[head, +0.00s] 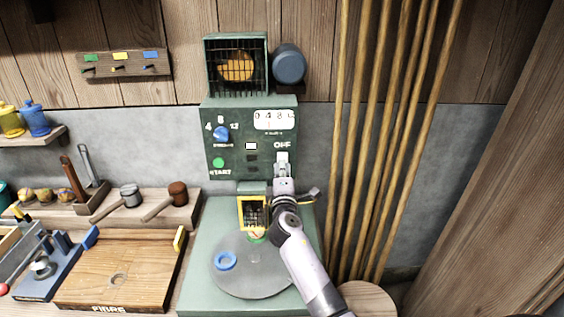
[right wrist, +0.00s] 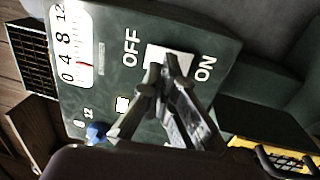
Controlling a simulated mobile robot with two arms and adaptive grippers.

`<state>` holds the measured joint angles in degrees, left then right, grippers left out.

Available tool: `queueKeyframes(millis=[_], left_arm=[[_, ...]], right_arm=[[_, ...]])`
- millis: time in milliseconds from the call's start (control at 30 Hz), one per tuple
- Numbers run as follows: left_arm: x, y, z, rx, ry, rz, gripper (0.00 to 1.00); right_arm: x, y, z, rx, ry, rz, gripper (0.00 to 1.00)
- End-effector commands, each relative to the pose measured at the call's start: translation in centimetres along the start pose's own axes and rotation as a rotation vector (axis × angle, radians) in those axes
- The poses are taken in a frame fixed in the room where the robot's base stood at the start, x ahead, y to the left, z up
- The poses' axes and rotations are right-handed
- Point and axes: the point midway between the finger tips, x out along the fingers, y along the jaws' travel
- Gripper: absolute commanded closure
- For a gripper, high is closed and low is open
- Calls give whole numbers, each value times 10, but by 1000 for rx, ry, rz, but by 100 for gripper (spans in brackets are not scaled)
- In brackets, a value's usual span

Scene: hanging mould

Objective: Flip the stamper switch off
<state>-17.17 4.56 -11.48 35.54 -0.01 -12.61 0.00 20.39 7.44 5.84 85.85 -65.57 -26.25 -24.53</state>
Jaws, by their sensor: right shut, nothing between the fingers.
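The green stamper machine (head: 250,130) stands against the wall in the head view, with an OFF label on its panel. The pale switch (right wrist: 168,55) shows in the right wrist view between the OFF and ON labels. My right gripper (head: 283,160) is shut and empty in front of the panel, just below OFF. In the right wrist view its fingertips (right wrist: 165,68) overlap the switch and hide part of it. I cannot tell whether they touch it or which way the lever points. My left gripper is in neither view.
A blue knob (head: 221,133) and a green START button (head: 218,162) sit left of the switch. Wooden poles (head: 385,130) stand close on the right.

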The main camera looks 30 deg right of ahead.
Motion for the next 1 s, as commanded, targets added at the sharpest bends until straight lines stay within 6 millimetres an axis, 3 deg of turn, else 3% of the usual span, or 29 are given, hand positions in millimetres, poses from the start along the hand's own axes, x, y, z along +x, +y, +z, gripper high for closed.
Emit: queueKeyframes(millis=[233,1000], left_arm=[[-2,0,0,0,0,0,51],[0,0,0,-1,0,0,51]], right_arm=[[18,0,0,-1,0,0,100],[25,2,1,0,0,-1,100]])
